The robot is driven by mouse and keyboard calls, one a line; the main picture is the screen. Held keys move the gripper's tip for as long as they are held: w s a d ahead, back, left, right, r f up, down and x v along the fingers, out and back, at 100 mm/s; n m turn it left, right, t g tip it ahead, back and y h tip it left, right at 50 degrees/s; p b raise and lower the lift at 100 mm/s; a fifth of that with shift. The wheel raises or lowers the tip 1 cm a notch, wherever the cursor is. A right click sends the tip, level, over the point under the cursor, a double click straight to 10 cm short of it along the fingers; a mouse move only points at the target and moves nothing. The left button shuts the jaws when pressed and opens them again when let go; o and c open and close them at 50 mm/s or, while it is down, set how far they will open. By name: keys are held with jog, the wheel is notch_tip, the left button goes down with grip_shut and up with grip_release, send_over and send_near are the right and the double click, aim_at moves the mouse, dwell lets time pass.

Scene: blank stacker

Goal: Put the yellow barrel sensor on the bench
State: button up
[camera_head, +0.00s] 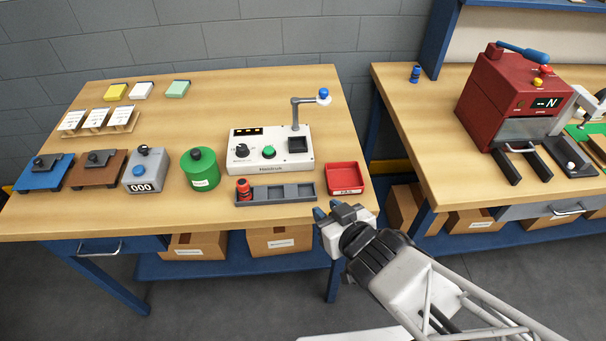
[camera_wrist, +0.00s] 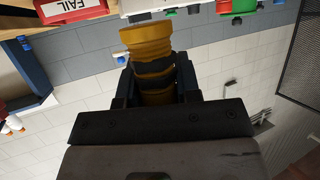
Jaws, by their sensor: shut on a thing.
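The yellow barrel sensor (camera_wrist: 147,42) is held between the fingers of my gripper (camera_wrist: 158,88) in the wrist view. It looks orange-yellow with dark bands, and its wide end points away from the gripper. In the head view my gripper (camera_head: 328,213) is at the front edge of the left bench (camera_head: 120,218), near its right corner. A second bench (camera_head: 410,110) stands to the right, across a gap.
A red FAIL tray (camera_head: 346,179) and a grey slotted rack (camera_head: 275,194) holding a red sensor (camera_head: 243,189) are near my gripper. A tester box (camera_head: 270,151) stands behind the rack. A blue sensor (camera_head: 415,74) and red machine (camera_head: 505,95) stand on the right bench.

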jog(key=shift+w+a+f, duration=0.2)
jog(key=shift+w+a, duration=0.35)
jog(key=shift+w, duration=1.55)
jog(key=shift+w+a+f, duration=0.2)
jog(key=shift+w+a, duration=0.4)
jog(key=shift+w, duration=1.5)
jog(key=shift+w+a+f, duration=0.2)
jog(key=shift+w+a, duration=0.35)
jog(key=shift+w, duration=1.55)
jog(key=shift+w+a, duration=0.15)
jog(key=shift+w, duration=0.3)
jog(key=shift+w+a+f, duration=0.1)
jog(key=shift+w+f, duration=0.1)
jog(key=shift+f, duration=0.4)
jog(key=shift+w+f, duration=0.15)
jog(key=shift+f, duration=0.9)
jog(key=shift+f, duration=0.2)
jog(key=o, duration=1)
jog(key=shift+c, duration=0.2)
